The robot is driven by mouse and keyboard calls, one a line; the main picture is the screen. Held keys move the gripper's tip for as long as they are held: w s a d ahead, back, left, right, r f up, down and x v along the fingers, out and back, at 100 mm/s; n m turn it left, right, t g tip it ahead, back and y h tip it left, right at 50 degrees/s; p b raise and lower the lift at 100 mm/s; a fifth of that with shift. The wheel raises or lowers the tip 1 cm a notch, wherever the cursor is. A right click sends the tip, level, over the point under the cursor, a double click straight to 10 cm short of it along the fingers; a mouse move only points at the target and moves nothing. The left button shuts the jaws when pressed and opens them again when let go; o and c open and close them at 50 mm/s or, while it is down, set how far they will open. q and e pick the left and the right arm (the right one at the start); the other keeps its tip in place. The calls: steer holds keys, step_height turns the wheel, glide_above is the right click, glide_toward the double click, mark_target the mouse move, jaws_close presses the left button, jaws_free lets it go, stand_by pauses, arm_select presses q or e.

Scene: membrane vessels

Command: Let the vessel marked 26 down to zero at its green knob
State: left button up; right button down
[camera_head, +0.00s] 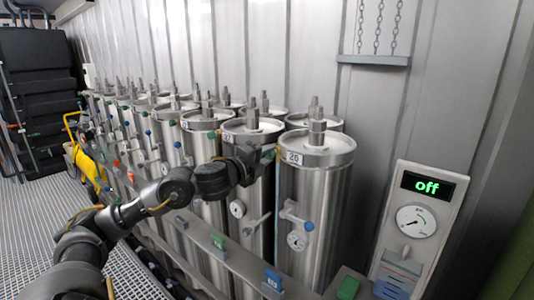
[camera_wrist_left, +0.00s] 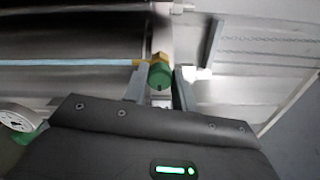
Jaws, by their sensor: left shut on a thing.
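The vessel marked 26 (camera_head: 330,195) is the nearest steel cylinder in the row, upright, with its number plate (camera_head: 293,157) near the top. My left gripper (camera_head: 266,153) is at the upper left side of this vessel, beside the plate. In the left wrist view the green knob (camera_wrist_left: 159,76) sits between the two fingers of my left gripper (camera_wrist_left: 160,88), which are shut on it. A brass-coloured fitting (camera_wrist_left: 160,58) shows just behind the knob. In the head view the gripper mostly hides the knob. My right gripper is not in view.
A small gauge (camera_head: 297,241) and a blue knob (camera_head: 309,226) are low on vessel 26. A wall panel (camera_head: 450,215) at right has a display (camera_head: 427,186) reading "off". A rail (camera_head: 215,250) runs in front of the vessels. Other vessels stand close at left.

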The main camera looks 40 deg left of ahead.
arm_select(q)
steer(key=shift+n+p, duration=0.7)
steer(key=shift+n, duration=1)
steer(key=o, duration=1)
steer(key=s+b, duration=0.2)
steer(key=s, duration=0.9)
